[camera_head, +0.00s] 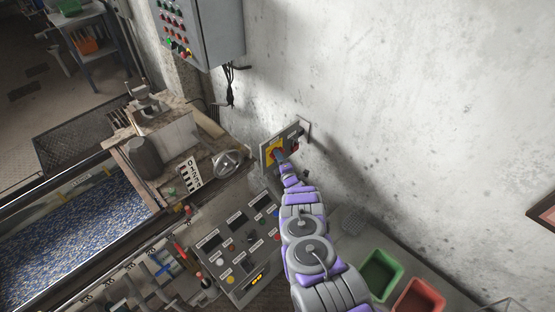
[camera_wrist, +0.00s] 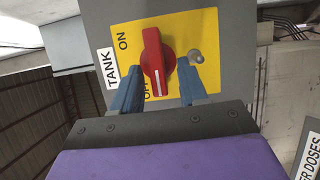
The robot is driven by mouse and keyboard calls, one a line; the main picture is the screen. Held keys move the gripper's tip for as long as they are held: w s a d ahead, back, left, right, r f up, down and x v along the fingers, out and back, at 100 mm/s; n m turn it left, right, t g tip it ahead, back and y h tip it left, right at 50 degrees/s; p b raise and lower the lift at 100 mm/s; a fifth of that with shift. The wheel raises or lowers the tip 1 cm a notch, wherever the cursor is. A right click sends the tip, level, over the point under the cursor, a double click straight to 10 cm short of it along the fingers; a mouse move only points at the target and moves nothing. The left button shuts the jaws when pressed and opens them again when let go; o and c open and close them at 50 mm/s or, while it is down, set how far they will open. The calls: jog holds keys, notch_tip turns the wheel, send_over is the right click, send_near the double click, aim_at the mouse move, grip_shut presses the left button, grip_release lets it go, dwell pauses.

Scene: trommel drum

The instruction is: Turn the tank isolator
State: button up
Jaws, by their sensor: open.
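The tank isolator is a red rotary knob (camera_wrist: 152,60) on a yellow plate (camera_wrist: 193,22) of a grey box. A white label (camera_wrist: 108,68) beside it reads TANK. ON is printed at the knob's upper left and OFF, partly hidden, at its lower left. The knob stands nearly upright in the wrist view, its white line at the lower end, close to OFF. My gripper (camera_wrist: 159,68) is open, one blue-grey finger on each side of the knob's lower half. I cannot tell whether either finger touches it. In the head view my gripper (camera_head: 281,160) covers most of the knob.
A grey control cabinet (camera_head: 203,30) with coloured buttons hangs above left. A sloped control desk (camera_head: 237,245), a handwheel (camera_head: 228,163) and a trough of blue-grey pieces (camera_head: 75,240) lie left. Green (camera_head: 380,273) and red (camera_head: 419,297) bins stand lower right. The wall right is mostly bare.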

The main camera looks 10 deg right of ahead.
jog(key=p+v, duration=0.4)
jog(key=v, duration=1.3)
jog(key=shift+s+f, duration=0.15)
jog(key=shift+f, duration=0.05)
jog(key=shift+a, duration=0.1)
